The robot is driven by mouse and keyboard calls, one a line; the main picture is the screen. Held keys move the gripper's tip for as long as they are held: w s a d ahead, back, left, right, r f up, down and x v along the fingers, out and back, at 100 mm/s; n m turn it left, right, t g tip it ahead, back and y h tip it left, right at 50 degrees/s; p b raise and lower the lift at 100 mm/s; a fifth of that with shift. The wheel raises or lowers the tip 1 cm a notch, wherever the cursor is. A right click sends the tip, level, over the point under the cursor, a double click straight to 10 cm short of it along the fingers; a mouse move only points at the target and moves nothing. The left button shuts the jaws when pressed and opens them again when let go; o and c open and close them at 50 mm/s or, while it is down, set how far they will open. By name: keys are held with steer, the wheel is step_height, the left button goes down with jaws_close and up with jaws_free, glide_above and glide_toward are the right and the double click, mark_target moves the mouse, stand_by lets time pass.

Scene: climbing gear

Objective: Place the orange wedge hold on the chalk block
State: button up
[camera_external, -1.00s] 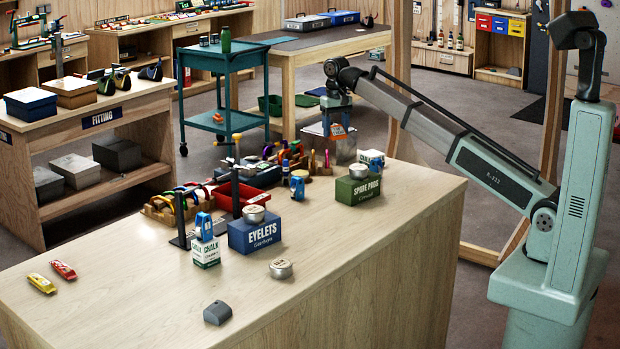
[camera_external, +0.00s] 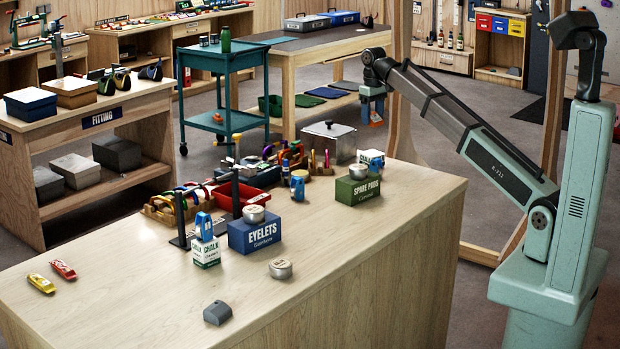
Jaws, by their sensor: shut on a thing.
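My gripper (camera_external: 372,108) is shut on the orange wedge hold (camera_external: 376,120) and holds it in the air, at the upper right of the picture. A white and green block (camera_external: 206,254) marked CHALK stands on the wooden bench, left of the blue EYELETS box, with a small blue object on top. A second, similar block (camera_external: 372,157) stands at the green SPARE PADS box; I cannot tell whether it is on it or behind it. In the picture my gripper appears above this second block, clear of it; the depth between them is unclear.
The EYELETS box (camera_external: 256,236) carries a round tin. The SPARE PADS box (camera_external: 358,190), a grey pot (camera_external: 328,142), a red tray (camera_external: 243,195) and dark posts crowd the back of the bench. A grey hold (camera_external: 217,312) lies in front. The right of the bench is clear.

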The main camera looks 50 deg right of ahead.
mark_target(372, 153)
steer(key=shift+n, duration=0.6)
steer(key=shift+s+f, duration=0.1)
steer(key=shift+f, duration=4.95)
steer(key=shift+f, duration=0.1)
steer(key=o, duration=1.1)
steer(key=shift+r, duration=3.9)
